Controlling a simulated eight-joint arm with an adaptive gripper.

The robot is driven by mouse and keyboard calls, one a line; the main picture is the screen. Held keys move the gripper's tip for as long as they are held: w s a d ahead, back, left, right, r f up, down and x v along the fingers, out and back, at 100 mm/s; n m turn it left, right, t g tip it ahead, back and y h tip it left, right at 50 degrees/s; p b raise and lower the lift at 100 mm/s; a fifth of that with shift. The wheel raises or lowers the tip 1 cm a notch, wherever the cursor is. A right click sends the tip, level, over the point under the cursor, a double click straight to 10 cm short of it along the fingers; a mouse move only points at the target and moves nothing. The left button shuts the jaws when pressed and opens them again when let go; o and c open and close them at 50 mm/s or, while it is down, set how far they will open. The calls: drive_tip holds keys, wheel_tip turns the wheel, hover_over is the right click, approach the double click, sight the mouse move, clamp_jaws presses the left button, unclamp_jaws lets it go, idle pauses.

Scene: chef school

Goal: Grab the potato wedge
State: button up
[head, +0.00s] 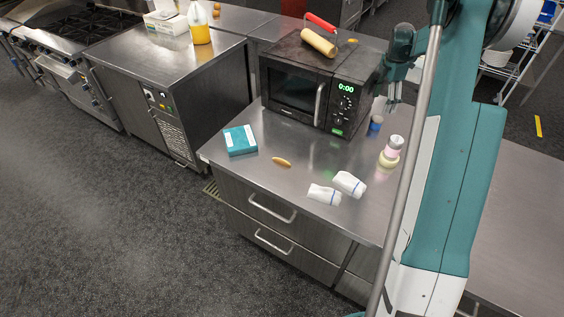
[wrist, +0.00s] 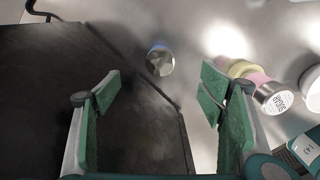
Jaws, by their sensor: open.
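The potato wedge (head: 281,162) is a small tan-yellow piece lying on the steel counter (head: 225,158), in front of the microwave and right of a teal box. It is not visible in the wrist view. My gripper (head: 393,101) is at the microwave's right side, above the counter, and well apart from the wedge. In the wrist view my gripper (wrist: 160,92) shows its two green-padded fingers spread wide, with nothing held between them.
A black microwave (head: 305,92) carries a rolling pin (head: 319,42). Its dark top (wrist: 60,100) fills the wrist view's left. A blue cup (head: 375,125), a sugar shaker (head: 392,150) and two white rolled items (head: 348,184) stand or lie right of the wedge. The teal box (head: 240,140) is left.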

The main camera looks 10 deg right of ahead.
drive_tip(key=s+a+f+p, duration=0.2)
drive_tip(key=s+a, duration=0.6)
drive_tip(key=s+a+f+p, duration=0.3)
drive_tip(key=s+a, duration=0.4)
drive_tip(key=s, duration=0.1)
drive_tip(key=n+b, duration=0.5)
drive_tip(key=n, duration=0.5)
hover_over(282, 160)
drive_tip(key=shift+w+r, duration=0.15)
drive_tip(key=shift+w, duration=0.3)
drive_tip(key=shift+d, duration=0.1)
drive_tip(key=shift+f, duration=1.3)
drive_tip(key=shift+f, duration=0.1)
drive_tip(key=shift+f, duration=2.5)
